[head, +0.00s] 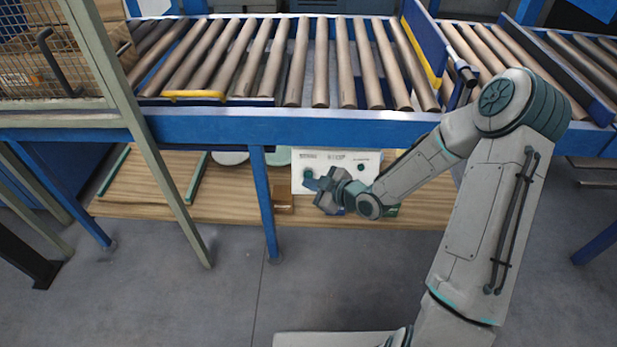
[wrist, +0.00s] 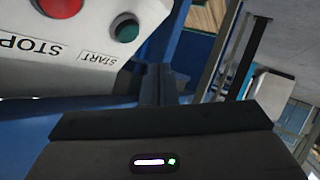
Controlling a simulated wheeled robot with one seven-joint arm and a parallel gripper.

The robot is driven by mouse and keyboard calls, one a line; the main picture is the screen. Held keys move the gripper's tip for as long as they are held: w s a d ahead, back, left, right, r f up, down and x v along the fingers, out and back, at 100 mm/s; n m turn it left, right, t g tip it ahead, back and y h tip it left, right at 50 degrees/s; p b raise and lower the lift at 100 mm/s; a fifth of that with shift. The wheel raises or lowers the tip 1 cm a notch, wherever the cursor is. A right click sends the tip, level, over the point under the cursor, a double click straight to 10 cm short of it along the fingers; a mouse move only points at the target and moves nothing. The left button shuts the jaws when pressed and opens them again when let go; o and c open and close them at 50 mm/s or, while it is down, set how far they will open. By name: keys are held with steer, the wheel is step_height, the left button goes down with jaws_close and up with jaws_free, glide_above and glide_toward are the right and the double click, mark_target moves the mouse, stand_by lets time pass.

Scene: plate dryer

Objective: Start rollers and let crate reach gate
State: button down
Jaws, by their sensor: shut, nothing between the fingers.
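A white control box (head: 335,158) sits under the conveyor in the head view. Close up in the wrist view, its panel (wrist: 85,70) carries a red button (wrist: 60,5) by the word STOP and a green button (wrist: 126,28) by the word START. My gripper (head: 318,186) is at the front of the box, shut and empty. In the wrist view its fingers (wrist: 162,82) point toward the panel's right edge, below and right of the green button. I see no contact with the button. The roller conveyor (head: 255,62) runs across the top.
A blue and yellow plate (head: 425,42), possibly the gate, stands across the rollers at right. A wire-mesh guard (head: 45,60) with a slanting post covers the left end. A blue beam (head: 300,128) and leg (head: 264,200) frame the box. Floor in front is clear.

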mark_target(308, 175)
steer(key=shift+w+f+b, duration=0.2)
steer(key=shift+w+f, duration=0.25)
steer(key=shift+w, duration=0.3)
steer(key=shift+w+f+b, duration=0.2)
steer(key=shift+w+f, duration=0.2)
steer(key=shift+w, duration=0.3)
stand_by(1.0)
steer(key=shift+w+d+f, duration=0.1)
steer(key=shift+w+f, duration=0.1)
steer(key=shift+w, duration=0.15)
